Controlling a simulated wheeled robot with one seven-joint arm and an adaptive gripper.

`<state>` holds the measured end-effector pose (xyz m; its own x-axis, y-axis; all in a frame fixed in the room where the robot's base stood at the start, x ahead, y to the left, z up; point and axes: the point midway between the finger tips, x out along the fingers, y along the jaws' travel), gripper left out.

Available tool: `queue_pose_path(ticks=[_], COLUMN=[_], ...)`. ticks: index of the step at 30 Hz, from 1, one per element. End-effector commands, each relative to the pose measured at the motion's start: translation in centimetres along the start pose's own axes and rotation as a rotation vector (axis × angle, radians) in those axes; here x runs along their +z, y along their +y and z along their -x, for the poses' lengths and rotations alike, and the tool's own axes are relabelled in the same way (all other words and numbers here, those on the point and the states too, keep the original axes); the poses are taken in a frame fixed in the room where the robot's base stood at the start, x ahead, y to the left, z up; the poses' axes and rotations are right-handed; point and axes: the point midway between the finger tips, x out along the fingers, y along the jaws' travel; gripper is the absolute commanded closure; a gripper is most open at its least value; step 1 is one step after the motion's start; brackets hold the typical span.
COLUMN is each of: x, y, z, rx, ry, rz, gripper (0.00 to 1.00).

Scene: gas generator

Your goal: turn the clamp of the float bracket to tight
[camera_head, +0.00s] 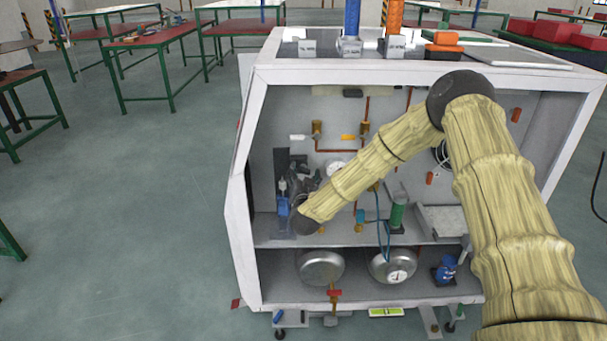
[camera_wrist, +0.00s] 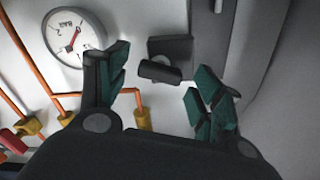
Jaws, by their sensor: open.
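In the wrist view, a small dark clamp handle (camera_wrist: 160,71) sits in front of a dark bracket block (camera_wrist: 177,47) close to the pale back panel. I take these to be the clamp and float bracket, though no label shows. My gripper (camera_wrist: 162,61) is open, its two green-padded fingers left and right of the handle, with visible gaps on both sides in the picture. The depth between fingertips and handle is unclear. The clamp cannot be made out there.
A round gauge (camera_wrist: 75,38) and copper pipes (camera_wrist: 98,94) with brass fittings are close by the left finger. A dark grey upright (camera_wrist: 215,35) stands at the right. A blue bottle (camera_head: 283,204) stands on the cabinet shelf (camera_head: 345,239) near my wrist.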

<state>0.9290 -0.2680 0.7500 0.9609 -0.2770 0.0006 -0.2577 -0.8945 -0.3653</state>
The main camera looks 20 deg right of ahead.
Motion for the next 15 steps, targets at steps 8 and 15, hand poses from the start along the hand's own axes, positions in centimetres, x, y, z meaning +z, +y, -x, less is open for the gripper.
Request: queue_pose_path(ticks=[8, 15], x=[0.04, 0.04], y=[0.0, 0.0], z=[-1.15, -1.15], rx=[0.0, 0.0], ry=[-0.001, -0.001], rz=[0.0, 0.0], gripper=[0.34, 0.39])
